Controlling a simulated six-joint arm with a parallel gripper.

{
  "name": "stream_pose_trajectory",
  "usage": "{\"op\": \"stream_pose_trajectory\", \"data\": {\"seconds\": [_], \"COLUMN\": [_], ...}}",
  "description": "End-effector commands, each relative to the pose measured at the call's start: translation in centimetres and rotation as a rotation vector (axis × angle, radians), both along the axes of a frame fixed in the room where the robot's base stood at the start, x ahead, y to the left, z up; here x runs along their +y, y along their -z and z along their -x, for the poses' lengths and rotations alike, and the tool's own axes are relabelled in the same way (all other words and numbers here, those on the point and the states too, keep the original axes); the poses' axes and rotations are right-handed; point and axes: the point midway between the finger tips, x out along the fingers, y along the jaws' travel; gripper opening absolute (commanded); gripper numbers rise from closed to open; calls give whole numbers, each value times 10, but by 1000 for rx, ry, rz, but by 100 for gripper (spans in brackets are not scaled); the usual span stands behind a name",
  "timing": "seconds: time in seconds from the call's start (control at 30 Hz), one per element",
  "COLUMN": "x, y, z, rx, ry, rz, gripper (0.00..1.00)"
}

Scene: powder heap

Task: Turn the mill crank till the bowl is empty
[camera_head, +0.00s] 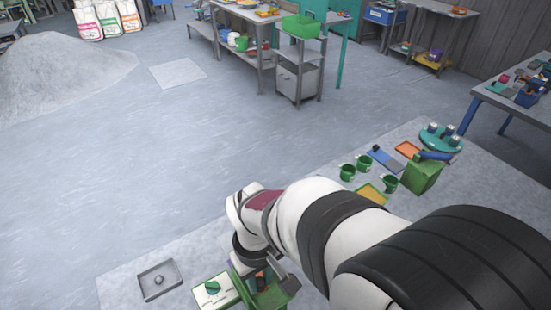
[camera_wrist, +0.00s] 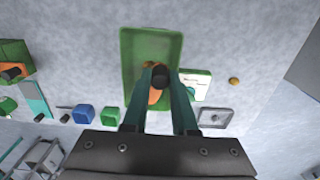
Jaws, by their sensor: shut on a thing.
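The mill appears as a green open-topped box (camera_wrist: 130,45) ahead of me in the wrist view, with orange parts inside. A dark round crank knob (camera_wrist: 160,71) stands over these orange parts. My gripper (camera_wrist: 160,85) is shut on this knob, one teal finger on each side. In the head view my arm reaches down to the green mill (camera_head: 268,298) at the bottom edge, and my wrist hides much of it. I cannot make out the bowl or what is in it.
A white and green box (camera_head: 215,290) and a grey tray (camera_head: 147,291) lie left of the mill. Green cups (camera_head: 347,173), a yellow tray (camera_head: 375,196) and a green box (camera_head: 420,181) stand to the right. A powder heap (camera_head: 55,75) lies far left; the middle floor is clear.

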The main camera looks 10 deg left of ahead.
Motion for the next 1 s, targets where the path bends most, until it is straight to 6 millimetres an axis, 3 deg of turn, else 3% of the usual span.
{"op": "stream_pose_trajectory", "data": {"seconds": [0.23,0.63,1.0], "x": [3,32,52], "y": [0,0,0], "z": [-1,1,-11], "rx": [-4,-4,-6], "ry": [-2,-3,-2], "rz": [-1,-1,0], "gripper": [0,0,0]}}
